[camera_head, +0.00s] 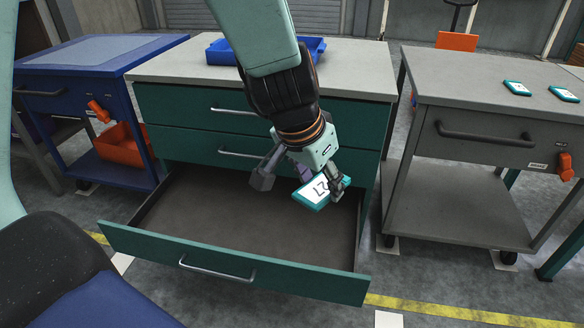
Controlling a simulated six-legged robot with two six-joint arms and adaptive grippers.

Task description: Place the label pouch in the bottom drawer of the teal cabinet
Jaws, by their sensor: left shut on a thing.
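The teal cabinet (180,108) stands in the middle, and its bottom drawer (200,215) is pulled out. The visible drawer floor is bare. The label pouch (313,193) is a flat teal piece with a white face and dark marks. My left gripper (300,183) reaches down from the top and is shut on the pouch. It holds the pouch tilted over the right part of the open drawer. The gripper and pouch hide part of the drawer's back right area. My right gripper is not in view.
A blue tray (222,52) stands on the cabinet top. A grey table (450,75) at the right bears two teal-edged flat pieces (517,88). A blue cart (70,52) with an orange bin (118,145) stands left. The drawer front (140,243) juts out over the floor.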

